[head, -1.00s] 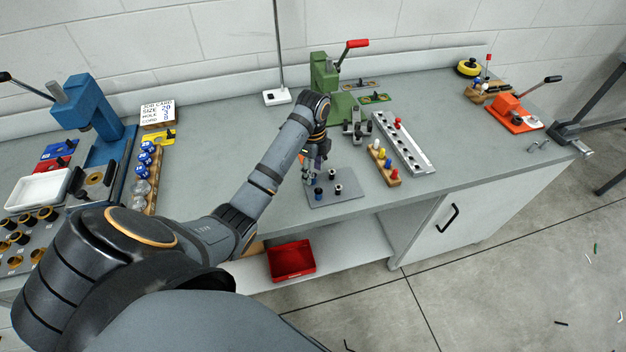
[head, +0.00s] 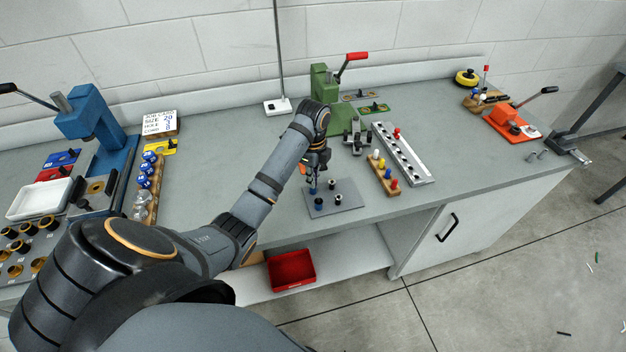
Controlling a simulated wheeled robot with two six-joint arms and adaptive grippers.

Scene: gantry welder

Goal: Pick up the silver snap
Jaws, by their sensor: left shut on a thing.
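My left gripper (head: 312,189) points down over the back left part of a small grey plate (head: 347,206) near the table's front edge. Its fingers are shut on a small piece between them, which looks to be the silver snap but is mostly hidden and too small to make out. Some blue shows at the fingertips. I cannot tell whether the held piece touches the plate. My right gripper is not in view.
A green press (head: 322,88) with a red handle stands behind the plate. A wooden block with coloured pegs (head: 384,178) and a long metal rail (head: 410,160) are to the right. A blue press (head: 86,115) is left. A red bin (head: 291,271) sits on the shelf below.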

